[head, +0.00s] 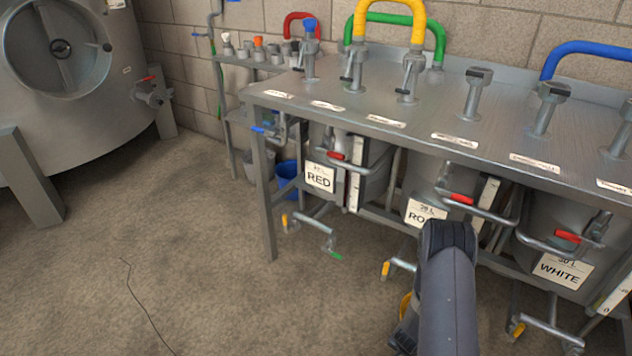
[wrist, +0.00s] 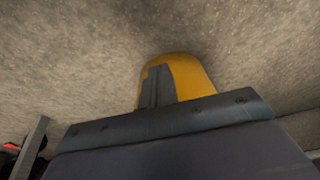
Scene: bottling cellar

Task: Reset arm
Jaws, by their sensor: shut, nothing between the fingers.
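My arm (head: 448,295) reaches down in front of the bench at the lower right of the head view. My gripper shows in the wrist view (wrist: 158,85) as dark grey fingers, closed together with nothing between them. A rounded yellow shape (wrist: 190,78) shows right behind the fingers, over bare floor. I cannot tell what it is or whether it touches them. In the head view the gripper cannot be made out clearly.
The steel bench (head: 330,115) carries valves and hoses. Under it hang vessels labelled RED (head: 319,177), RO... (head: 424,213), partly hidden, and WHITE (head: 563,269). A large tank (head: 75,80) stands at left. The floor (head: 190,240) between is mostly clear, with a thin dark line.

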